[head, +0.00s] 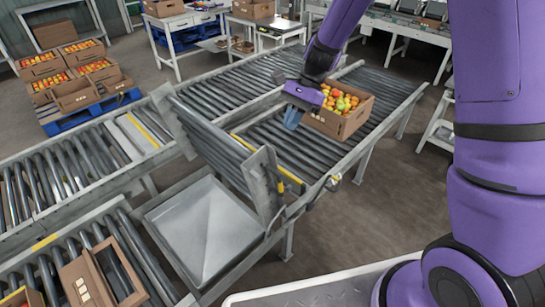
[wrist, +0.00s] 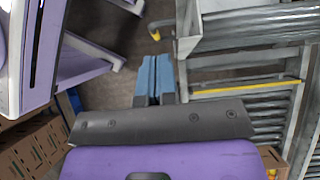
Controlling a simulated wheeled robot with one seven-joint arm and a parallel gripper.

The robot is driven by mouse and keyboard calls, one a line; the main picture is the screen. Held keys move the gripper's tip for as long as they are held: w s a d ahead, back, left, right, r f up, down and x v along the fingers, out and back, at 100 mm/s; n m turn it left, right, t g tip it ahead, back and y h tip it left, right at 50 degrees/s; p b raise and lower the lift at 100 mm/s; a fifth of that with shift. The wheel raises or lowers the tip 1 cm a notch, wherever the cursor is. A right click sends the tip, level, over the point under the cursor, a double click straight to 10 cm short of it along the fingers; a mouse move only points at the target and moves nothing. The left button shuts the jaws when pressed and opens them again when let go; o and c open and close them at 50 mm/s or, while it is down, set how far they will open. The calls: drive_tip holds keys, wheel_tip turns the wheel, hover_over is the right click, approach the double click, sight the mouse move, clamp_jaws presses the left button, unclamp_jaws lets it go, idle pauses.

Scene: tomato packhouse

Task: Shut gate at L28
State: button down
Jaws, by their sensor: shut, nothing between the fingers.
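The gate (head: 215,145) is a roller section between two grey side rails. In the head view it stands tilted up, above a gap in the conveyor line, with a grey tray below. A yellow-tipped handle (head: 333,182) shows near its right end; a yellow tip (wrist: 155,35) also shows in the wrist view beside a grey rail (wrist: 245,38). No L28 label is readable. My gripper (head: 292,117), with blue fingers, is shut and empty above the conveyor, right of the raised gate. In the wrist view its fingers (wrist: 154,78) point toward the floor beside the rail, apart from the handle.
A cardboard crate of tomatoes (head: 352,120) stands on the roller conveyor (head: 270,133) just right of my gripper. A metal tray (head: 205,228) lies under the gate. More crates stand on a blue pallet (head: 92,110) at left. Open floor (head: 395,180) lies right of the conveyor.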

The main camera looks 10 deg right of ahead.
sight(259, 176)
drive_tip(key=x, duration=1)
drive_tip(key=shift+s+a+f, duration=0.2)
drive_tip(key=shift+s+a, duration=0.45)
drive_tip(key=shift+a, duration=0.4)
drive_tip(key=shift+s+a+f, duration=0.15)
drive_tip(key=shift+s+a, duration=0.25)
drive_tip(key=shift+a, duration=0.2)
drive_tip(key=shift+a, duration=0.1)
